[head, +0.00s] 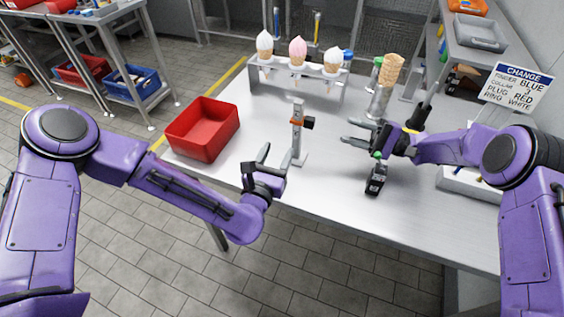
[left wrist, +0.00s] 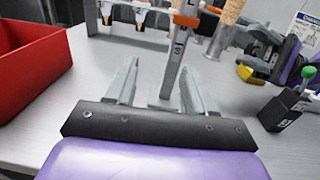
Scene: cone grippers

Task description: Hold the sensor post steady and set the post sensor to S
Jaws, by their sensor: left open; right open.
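The sensor post (head: 296,145) is a grey upright on a small foot near the table's front edge. In the left wrist view, the post (left wrist: 174,70) carries a letter that looks like S below the orange block (left wrist: 185,20). My left gripper (head: 274,162) is open and empty, just left of and in front of the post; in the left wrist view its fingers (left wrist: 160,70) point toward the post, apart from it. My right gripper (head: 349,131) is open, right of the post, its fingers pointing left, touching nothing I can make out.
A red bin (head: 203,130) stands at the left. A rack (head: 297,84) with ice cream cones is behind the post. A black box with a green knob (head: 376,180) stands below my right gripper. A cone holder (head: 379,100) stands behind that gripper. A sign (head: 517,87) hangs at right.

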